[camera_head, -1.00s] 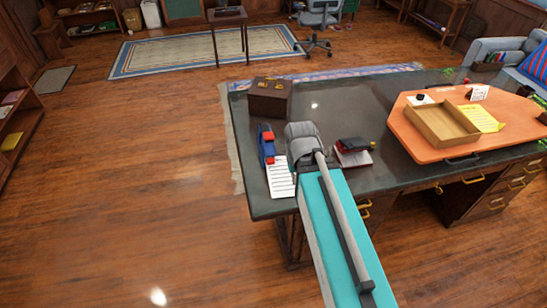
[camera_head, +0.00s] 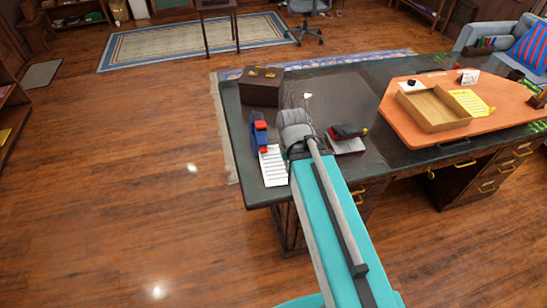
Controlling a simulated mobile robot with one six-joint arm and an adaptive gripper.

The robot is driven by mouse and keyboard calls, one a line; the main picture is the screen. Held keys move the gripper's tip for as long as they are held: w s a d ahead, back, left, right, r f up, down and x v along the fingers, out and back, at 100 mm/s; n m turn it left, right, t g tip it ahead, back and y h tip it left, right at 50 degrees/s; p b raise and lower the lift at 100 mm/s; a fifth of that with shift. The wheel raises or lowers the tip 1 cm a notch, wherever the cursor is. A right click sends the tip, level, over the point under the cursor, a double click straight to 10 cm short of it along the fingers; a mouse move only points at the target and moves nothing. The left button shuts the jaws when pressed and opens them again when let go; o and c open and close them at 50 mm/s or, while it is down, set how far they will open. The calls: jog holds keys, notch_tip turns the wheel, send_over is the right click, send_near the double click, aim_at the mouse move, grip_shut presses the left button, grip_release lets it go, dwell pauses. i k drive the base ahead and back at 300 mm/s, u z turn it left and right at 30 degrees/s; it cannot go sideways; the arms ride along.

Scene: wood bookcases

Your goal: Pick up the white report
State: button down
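The white report, a white sheet with dark printed lines (camera_head: 273,168), lies flat at the left front end of the dark desk (camera_head: 345,95). My teal arm reaches over the desk's front edge. Its grey end (camera_head: 295,127) is just right of and beyond the sheet in the picture. My gripper's fingers cannot be made out behind the grey wrist, so whether they are open or shut does not show. The sheet's upper part lies close to a blue and red object (camera_head: 259,133).
A dark box (camera_head: 262,88) stands behind the blue and red object. Right of my arm lies a book (camera_head: 347,146) with a dark item on it. An orange board (camera_head: 455,129) bears a wooden tray (camera_head: 437,108) and yellow paper (camera_head: 470,103). Open floor lies to the left.

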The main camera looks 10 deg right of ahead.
aim_at(272, 166)
jog(key=u, duration=2.35)
jog(key=k, duration=1.3)
